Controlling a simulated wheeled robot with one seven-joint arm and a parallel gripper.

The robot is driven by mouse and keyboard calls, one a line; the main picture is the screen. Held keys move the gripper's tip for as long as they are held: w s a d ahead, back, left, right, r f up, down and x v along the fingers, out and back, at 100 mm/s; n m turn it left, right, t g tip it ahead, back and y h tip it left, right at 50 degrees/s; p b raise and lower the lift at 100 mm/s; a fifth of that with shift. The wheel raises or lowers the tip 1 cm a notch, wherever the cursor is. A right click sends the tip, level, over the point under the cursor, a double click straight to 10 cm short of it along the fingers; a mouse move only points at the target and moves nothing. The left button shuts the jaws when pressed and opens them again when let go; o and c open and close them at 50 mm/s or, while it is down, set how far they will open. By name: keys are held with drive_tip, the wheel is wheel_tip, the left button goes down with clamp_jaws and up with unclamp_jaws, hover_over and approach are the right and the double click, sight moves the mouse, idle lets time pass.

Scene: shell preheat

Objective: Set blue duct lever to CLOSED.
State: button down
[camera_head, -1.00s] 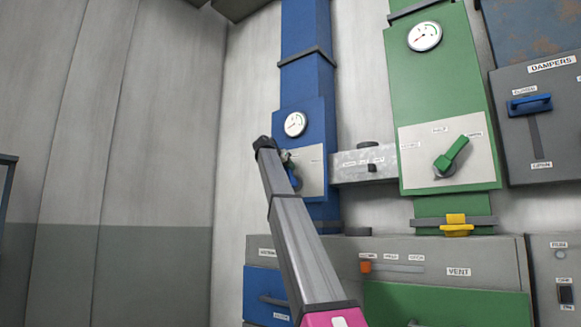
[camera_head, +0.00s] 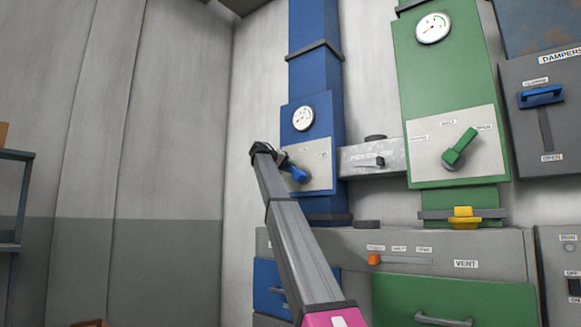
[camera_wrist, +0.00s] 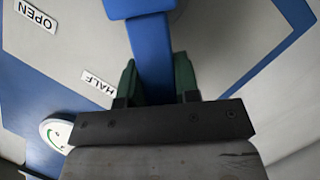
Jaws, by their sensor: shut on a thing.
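The blue duct lever (camera_head: 296,173) is on the pale dial plate of the blue duct (camera_head: 316,80). In the head view it slants up and left from its pivot to my gripper (camera_head: 283,160). In the wrist view my gripper (camera_wrist: 158,80) has its dark green fingers on both sides of the blue lever (camera_wrist: 151,50), shut on it. The OPEN label (camera_wrist: 37,15) and HALF label (camera_wrist: 98,88) lie to the left of the lever there. The lever points past HALF, on the side away from OPEN. No CLOSED label of this dial is readable; my gripper may cover it.
A round gauge (camera_head: 303,118) sits just above the dial plate. To the right are a grey cross duct (camera_head: 358,160) and the green duct with its green lever (camera_head: 459,147). A grey cabinet (camera_head: 500,255) stands below. The wall to the left is bare.

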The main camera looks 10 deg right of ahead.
idle(0.4)
drive_tip(key=c, duration=0.8)
unclamp_jaws()
drive_tip(key=shift+c, duration=0.2)
drive_tip(key=v, duration=1)
drive_tip(key=shift+a, duration=0.4)
drive_tip(key=shift+s+a, duration=0.1)
drive_tip(key=shift+s, duration=0.05)
